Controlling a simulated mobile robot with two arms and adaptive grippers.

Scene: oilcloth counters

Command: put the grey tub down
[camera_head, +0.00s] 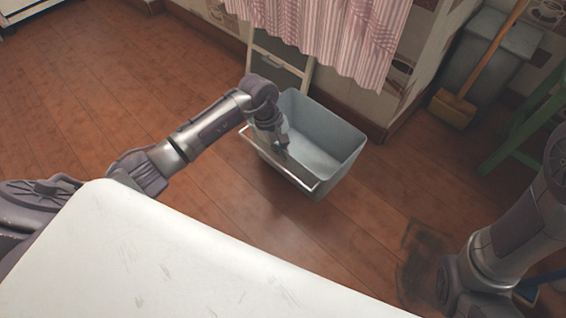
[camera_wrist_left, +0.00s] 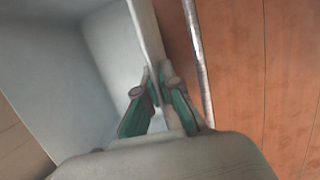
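The grey tub (camera_head: 341,142), an open box with flared walls and a pale metal bail handle, is upright over the wooden floor, below the curtain in the head view. I cannot tell whether its base touches the floor. My left gripper (camera_head: 283,146) is at the tub's near left wall. In the left wrist view the tub's inside (camera_wrist_left: 62,62) fills the left, and my left gripper's green-padded fingers (camera_wrist_left: 158,88) close on the tub's rim, one on each side. The tub's underside is hidden. My right arm enters at the lower right of the head view; its gripper does not show.
A broom (camera_head: 453,108), a grey bin (camera_head: 493,50) and a green stool (camera_head: 530,125) stand at the right. The floor (camera_head: 90,90) left of the tub is clear.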

